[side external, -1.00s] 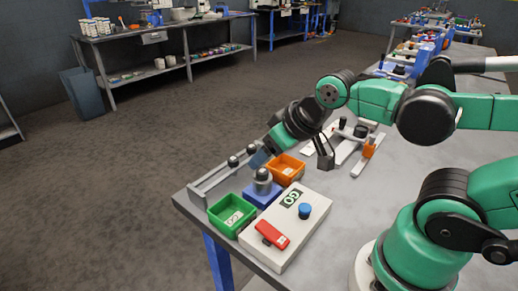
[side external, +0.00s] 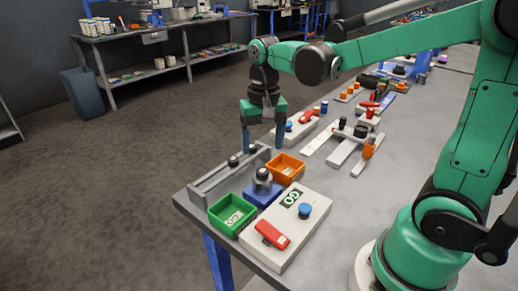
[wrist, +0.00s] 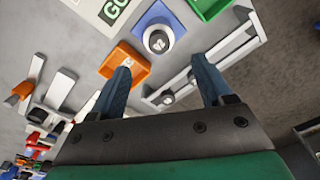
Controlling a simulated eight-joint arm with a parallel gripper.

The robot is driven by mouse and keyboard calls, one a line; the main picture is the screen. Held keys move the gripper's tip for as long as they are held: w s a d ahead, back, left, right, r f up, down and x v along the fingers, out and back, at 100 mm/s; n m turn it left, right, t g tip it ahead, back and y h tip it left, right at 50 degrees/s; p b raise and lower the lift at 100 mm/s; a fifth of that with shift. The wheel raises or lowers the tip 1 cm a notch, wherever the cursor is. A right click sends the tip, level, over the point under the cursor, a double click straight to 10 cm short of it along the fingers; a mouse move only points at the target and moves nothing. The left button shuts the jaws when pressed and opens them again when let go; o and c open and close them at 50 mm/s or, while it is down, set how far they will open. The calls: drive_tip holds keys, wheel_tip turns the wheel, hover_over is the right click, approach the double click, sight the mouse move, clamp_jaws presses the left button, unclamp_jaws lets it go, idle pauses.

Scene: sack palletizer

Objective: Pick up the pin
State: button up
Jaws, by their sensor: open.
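A grey rail rack (side external: 207,182) lies along the table's left edge. Two dark round-headed pieces, which look like pins, sit in it: a nearer one (side external: 233,161) and a farther one (side external: 252,149). I cannot tell which pin is meant. My gripper (side external: 262,150) points down above the rack's far end, fingers apart and empty. In the wrist view my gripper (wrist: 161,68) has its blue fingers spread, with the rack (wrist: 237,42) beyond and a round head (wrist: 167,98) between and below the fingertips. A grey capped cylinder (side external: 262,178) stands on a blue block (side external: 262,196).
An orange bin (side external: 288,167) stands close right of the gripper. A green bin (side external: 232,214) and a white box (side external: 290,228) with a red lever (side external: 271,234) and blue knob (side external: 304,210) are nearer. White fixtures (side external: 342,155) lie farther right.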

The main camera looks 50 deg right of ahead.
sight(262, 170)
drive_tip(key=shift+w+f, duration=0.1)
drive_tip(key=shift+f, duration=2.8)
clamp_jaws()
drive_tip(key=shift+r, duration=0.15)
wheel_tip(262, 170, up, 25)
drive_tip(key=shift+f, duration=0.2)
